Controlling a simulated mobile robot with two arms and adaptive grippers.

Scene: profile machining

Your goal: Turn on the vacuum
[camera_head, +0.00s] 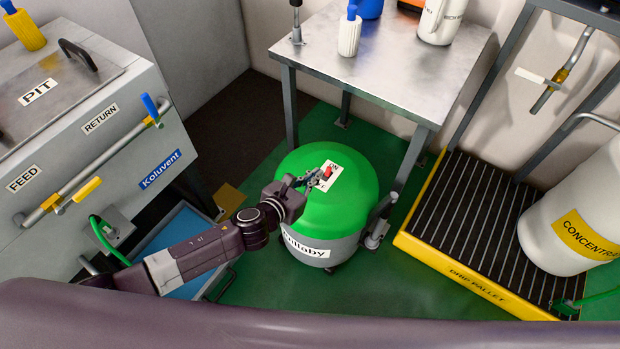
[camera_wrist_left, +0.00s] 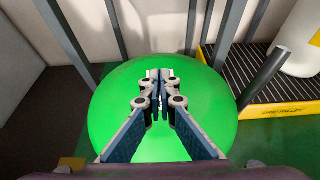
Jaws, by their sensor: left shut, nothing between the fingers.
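My right gripper is not in view.
A metal table (camera_head: 400,75) with bottles stands behind the vacuum. A yellow drip pallet (camera_head: 470,275) with a white concentrate container (camera_head: 575,205) is at the right. The grey pit unit (camera_head: 75,130) with pipes and valves is at the left, a blue bin (camera_head: 180,240) beside it.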

